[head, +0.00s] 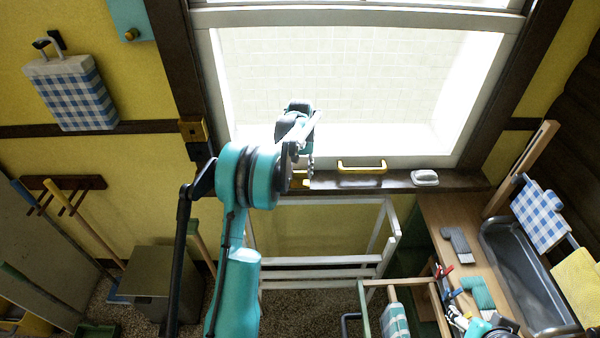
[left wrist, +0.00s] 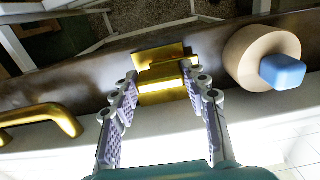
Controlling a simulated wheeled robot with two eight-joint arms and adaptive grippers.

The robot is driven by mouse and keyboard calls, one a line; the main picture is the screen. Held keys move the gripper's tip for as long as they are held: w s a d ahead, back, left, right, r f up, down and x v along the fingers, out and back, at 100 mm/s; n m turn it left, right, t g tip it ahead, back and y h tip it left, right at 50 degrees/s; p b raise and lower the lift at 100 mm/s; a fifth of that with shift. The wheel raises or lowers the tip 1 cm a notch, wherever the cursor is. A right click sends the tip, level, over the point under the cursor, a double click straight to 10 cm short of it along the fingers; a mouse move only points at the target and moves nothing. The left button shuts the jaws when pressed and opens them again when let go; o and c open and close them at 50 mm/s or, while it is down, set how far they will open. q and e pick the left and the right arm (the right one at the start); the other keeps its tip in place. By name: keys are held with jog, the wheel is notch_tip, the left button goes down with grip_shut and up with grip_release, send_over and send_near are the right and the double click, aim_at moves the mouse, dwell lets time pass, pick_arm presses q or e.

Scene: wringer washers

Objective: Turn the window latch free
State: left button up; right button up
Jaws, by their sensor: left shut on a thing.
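The brass window latch (left wrist: 163,84) sits at the dark sill, against the white lower window rail. In the left wrist view my left gripper (left wrist: 160,82) has one finger on each side of the latch and is shut on it. In the head view my left gripper (head: 304,172) reaches down to the sill below the window (head: 340,80). The arm and gripper hide most of the latch there; a bit of brass (head: 299,182) shows. A teal and grey part of my right arm shows at the bottom right, its gripper (head: 458,318) small and unclear.
A brass pull handle (head: 362,167) is on the rail right of the latch, with a white dish (head: 425,177) farther along the sill. A round wooden piece with a blue end (left wrist: 264,55) stands close beside the latch in the wrist view. A white rack (head: 320,262) stands below.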

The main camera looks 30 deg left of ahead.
aim_at(300, 171)
pick_arm(q)
jog(key=shift+n, duration=0.5)
jog(key=o, duration=1.2)
jog(key=shift+c, duration=0.2)
notch_tip(300, 171, up, 12)
